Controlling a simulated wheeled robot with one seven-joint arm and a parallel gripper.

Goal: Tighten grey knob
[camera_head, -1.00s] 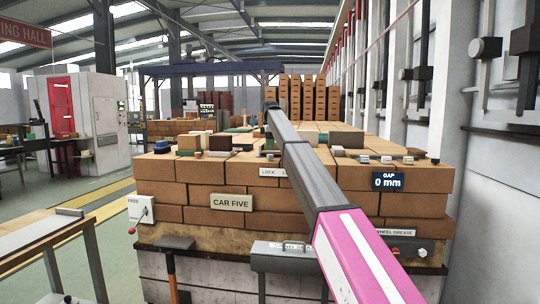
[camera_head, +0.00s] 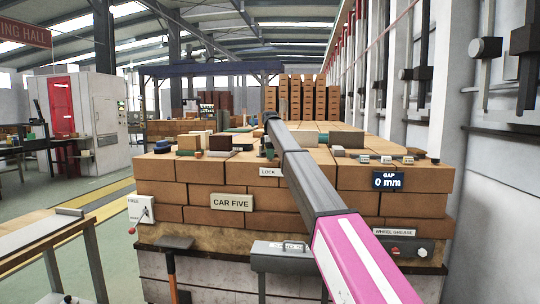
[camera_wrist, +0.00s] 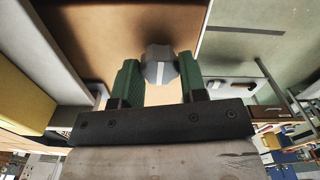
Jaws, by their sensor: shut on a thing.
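The grey knob (camera_wrist: 160,66) shows in the wrist view as a faceted round knob with a pale stripe, against a brown surface. My gripper (camera_wrist: 158,70) has its two green fingers on either side of the knob and is shut on it. The knob's lower part and base are not clear to me. In the head view my arm reaches over the brick stack to a spot behind the LOCK label (camera_head: 270,172). The knob cannot be made out there.
The brick stack (camera_head: 233,174) carries a CAR FIVE plate (camera_head: 232,203), a GAP display (camera_head: 387,181) reading 0 mm and a switch box (camera_head: 141,210). Small blocks lie on top. A hammer (camera_head: 172,262) hangs in front. A side table (camera_head: 35,233) stands left.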

